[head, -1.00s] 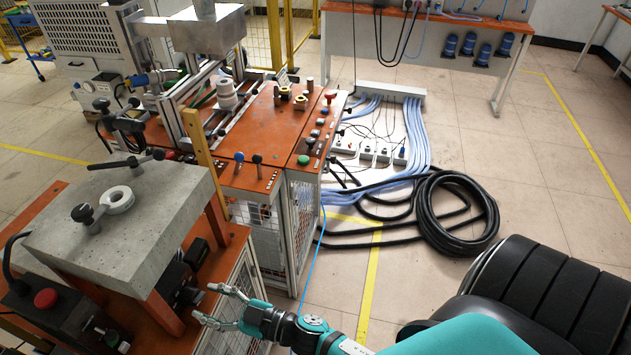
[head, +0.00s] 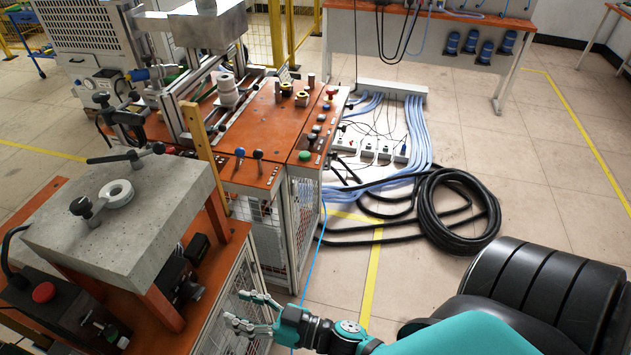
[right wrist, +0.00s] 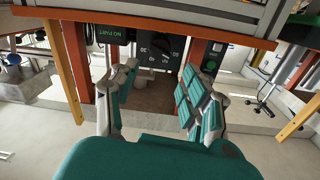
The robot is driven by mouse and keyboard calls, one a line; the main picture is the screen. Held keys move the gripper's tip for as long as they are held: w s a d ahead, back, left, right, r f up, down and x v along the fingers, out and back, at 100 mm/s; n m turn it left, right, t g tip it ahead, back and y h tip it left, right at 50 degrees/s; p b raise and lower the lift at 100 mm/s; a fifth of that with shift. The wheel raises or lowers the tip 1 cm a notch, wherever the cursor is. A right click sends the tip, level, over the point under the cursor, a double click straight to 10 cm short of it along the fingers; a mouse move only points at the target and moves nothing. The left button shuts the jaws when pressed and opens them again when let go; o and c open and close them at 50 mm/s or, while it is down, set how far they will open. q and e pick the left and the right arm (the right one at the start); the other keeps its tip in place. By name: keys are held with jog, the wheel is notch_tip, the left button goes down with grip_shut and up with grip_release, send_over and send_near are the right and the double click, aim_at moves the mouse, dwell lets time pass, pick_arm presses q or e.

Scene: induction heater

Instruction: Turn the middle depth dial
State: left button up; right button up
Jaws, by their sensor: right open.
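My right gripper (head: 237,309) is open and empty in the head view, to the right of the orange bench with the concrete block. In the right wrist view its two teal fingers (right wrist: 156,85) stand apart. Beyond and between them is a black box with a round dial (right wrist: 163,55) and white scale numbers; the gripper is apart from it. In the head view dark boxes (head: 196,249) sit under the block, but their dial faces are hidden. I cannot tell which dial is the middle one. My left gripper is not in view.
The concrete block (head: 140,225) on orange legs overhangs the boxes. A display reading "NO PART" (right wrist: 112,34) is left of the dial in the wrist view. A second orange bench (head: 250,125) stands behind. A coiled black hose (head: 455,212) lies on the floor.

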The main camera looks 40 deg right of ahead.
jog(key=b+v, duration=0.1)
jog(key=v, duration=0.6)
jog(key=s+d+f+m+g+h+b, duration=0.1)
jog(key=d+f+g+h, duration=0.1)
jog(key=f, duration=1.2)
jog(key=s+d+f+m+g+h+b, duration=0.2)
jog(key=d+f+h, duration=0.3)
jog(key=f, duration=1)
jog(key=shift+f, duration=0.2)
jog(key=shift+s+d, duration=0.1)
jog(key=shift+s, duration=0.1)
